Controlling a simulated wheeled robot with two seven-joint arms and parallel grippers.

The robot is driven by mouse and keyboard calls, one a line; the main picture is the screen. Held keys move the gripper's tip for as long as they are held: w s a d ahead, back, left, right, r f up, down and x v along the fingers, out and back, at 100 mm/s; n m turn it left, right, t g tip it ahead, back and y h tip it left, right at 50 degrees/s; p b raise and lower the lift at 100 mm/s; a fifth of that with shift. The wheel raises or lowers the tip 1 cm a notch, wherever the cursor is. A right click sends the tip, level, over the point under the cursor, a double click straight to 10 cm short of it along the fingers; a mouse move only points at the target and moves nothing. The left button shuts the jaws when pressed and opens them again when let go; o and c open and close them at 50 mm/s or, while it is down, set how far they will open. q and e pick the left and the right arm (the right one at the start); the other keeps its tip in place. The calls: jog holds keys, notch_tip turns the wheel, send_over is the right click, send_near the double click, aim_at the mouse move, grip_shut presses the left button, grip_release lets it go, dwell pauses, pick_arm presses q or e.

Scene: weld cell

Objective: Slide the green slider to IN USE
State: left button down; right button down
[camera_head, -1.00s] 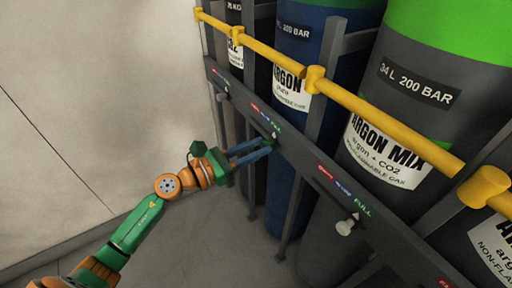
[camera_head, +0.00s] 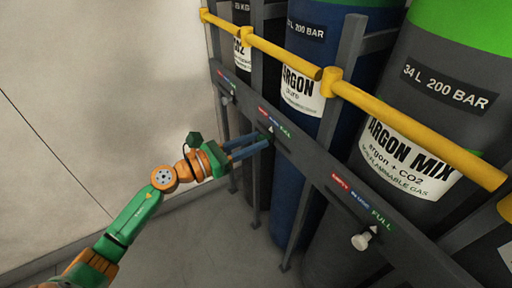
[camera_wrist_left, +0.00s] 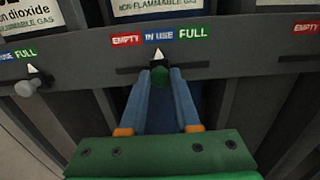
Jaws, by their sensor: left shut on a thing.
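The green slider (camera_wrist_left: 160,76) has a round green knob and a white pointer, on the rail below the label strip. In the left wrist view the pointer stands under the blue IN USE label (camera_wrist_left: 159,38), between red EMPTY (camera_wrist_left: 126,40) and green FULL (camera_wrist_left: 193,33). My left gripper (camera_head: 266,142) is shut on the green knob, with its blue fingers on either side in the wrist view. In the head view the fingertips hide most of the knob. My right gripper is in neither view.
Other sliders with pale knobs sit on the same rail, one nearer (camera_head: 361,241) and one farther (camera_head: 227,100). A yellow bar (camera_head: 285,54) runs above the rail in front of several gas cylinders. Open floor and a plain wall lie to the left.

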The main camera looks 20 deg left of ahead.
pick_arm(q)
jog(key=c, duration=0.6)
grip_release()
jog(key=shift+s, duration=0.1)
jog(key=shift+c, duration=0.2)
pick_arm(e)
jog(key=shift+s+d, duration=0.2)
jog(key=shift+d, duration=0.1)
pick_arm(q)
jog(key=b+v, duration=0.1)
jog(key=v, duration=0.6)
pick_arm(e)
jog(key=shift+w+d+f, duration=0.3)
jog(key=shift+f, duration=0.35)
pick_arm(q)
jog(key=shift+f, duration=0.1)
